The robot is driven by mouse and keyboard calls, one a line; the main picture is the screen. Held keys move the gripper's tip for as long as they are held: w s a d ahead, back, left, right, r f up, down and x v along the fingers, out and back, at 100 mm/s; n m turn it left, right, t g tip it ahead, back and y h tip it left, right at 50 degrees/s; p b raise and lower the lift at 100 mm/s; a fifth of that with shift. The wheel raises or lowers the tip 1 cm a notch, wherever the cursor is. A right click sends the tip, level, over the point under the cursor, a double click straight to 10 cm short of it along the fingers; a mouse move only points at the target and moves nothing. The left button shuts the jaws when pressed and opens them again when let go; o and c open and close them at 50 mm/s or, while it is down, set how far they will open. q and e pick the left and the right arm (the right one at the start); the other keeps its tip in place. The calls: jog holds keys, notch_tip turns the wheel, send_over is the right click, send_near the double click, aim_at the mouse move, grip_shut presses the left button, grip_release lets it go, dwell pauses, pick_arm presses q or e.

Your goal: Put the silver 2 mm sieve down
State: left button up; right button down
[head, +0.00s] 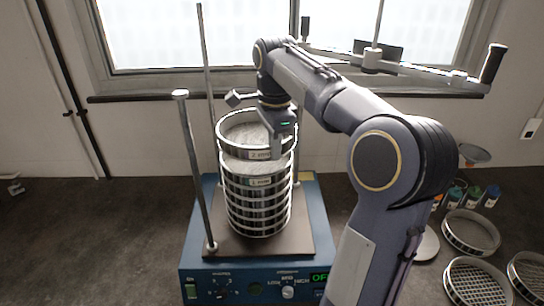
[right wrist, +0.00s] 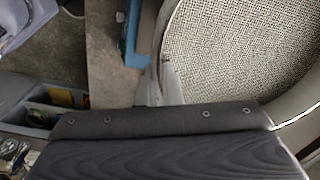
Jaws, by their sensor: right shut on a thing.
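The silver 2 mm sieve (head: 229,146) is a round steel ring with a pale mesh, at the top of the sieve stack (head: 258,205) in the head view. It sits a little left of the stack's axis, with the stack's upper rim showing below it. I cannot tell whether they touch. My right gripper (head: 279,132) is shut on the sieve's right side; the fingertips are partly hidden. In the right wrist view the sieve's mesh (right wrist: 240,50) fills the upper right. My left gripper is not in view.
The blue shaker (head: 254,270) carries the stack on its plate, between upright rods (head: 195,170). At right are loose sieves (head: 470,232), small jars (head: 474,196) and a pale disc (head: 428,243). A grey bar with a black grip (head: 492,63) shows behind my arm.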

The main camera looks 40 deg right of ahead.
aim_at(273, 173)
jog(key=shift+w+d+f, duration=0.3)
jog(key=shift+w+f, duration=0.1)
jog(key=shift+f, duration=0.2)
jog(key=f, duration=0.4)
jog(key=shift+w+d+p, duration=0.2)
jog(key=shift+w+p, duration=0.15)
jog(key=shift+w, duration=0.05)
jog(key=shift+f, duration=0.15)
jog(key=shift+f, duration=0.15)
jog(key=c, duration=1.6)
grip_release()
